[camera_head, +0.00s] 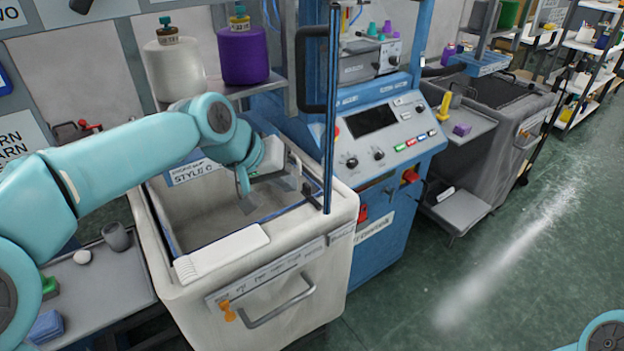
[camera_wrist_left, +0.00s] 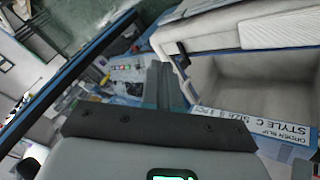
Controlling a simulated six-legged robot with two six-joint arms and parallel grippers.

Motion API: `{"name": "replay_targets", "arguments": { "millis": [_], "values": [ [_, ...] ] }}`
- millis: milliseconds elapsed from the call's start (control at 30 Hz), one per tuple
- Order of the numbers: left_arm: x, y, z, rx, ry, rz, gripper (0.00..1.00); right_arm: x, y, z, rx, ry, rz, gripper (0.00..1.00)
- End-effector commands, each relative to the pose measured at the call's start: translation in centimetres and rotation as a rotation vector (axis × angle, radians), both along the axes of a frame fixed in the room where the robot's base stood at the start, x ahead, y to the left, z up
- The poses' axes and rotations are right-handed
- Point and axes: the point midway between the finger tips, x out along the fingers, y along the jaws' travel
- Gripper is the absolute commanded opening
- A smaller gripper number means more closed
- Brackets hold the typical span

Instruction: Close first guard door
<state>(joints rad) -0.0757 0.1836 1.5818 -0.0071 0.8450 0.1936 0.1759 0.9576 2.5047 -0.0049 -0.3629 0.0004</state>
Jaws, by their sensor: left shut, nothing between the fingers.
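The guard door (camera_head: 330,120) shows in the head view as a narrow blue-framed upright seen nearly edge-on, with a black handle (camera_head: 311,70) on its left side. It stands out over the right rim of the white bin, so it looks open. Its blue frame (camera_wrist_left: 70,75) runs diagonally across the left of the wrist view. My left gripper (camera_head: 243,183) is shut and empty, over the bin to the left of the door and apart from the handle. Its fingers (camera_wrist_left: 158,85) point away in the wrist view. My right gripper is out of view.
The white bin (camera_head: 275,268) with a style slip stands below my left gripper. Cream (camera_head: 175,70) and purple (camera_head: 243,55) yarn cones stand behind. A blue control console (camera_head: 385,150) is right of the door. Green floor (camera_head: 480,270) is clear at right.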

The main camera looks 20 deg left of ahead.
Motion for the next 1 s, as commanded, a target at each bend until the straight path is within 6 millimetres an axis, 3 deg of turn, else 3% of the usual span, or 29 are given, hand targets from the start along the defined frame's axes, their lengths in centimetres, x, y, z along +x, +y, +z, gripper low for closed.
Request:
{"name": "replay_targets", "arguments": {
  "millis": [67, 200, 333, 1000],
  "values": [
    [0.8, -0.6, -1.3, 0.000, 0.005, -0.002, 0.00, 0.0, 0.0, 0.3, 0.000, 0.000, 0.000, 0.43],
    [1.4, -3.0, -0.7, 0.001, 0.001, -0.005, 0.00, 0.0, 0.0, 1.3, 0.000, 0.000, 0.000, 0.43],
    [1.8, -4.1, -0.8, 0.000, 0.001, -0.004, 0.00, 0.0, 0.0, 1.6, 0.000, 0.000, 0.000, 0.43],
    [2.0, -4.8, -0.9, 0.001, 0.000, 0.013, 0.00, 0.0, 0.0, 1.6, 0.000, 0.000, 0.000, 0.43]
  ]
}}
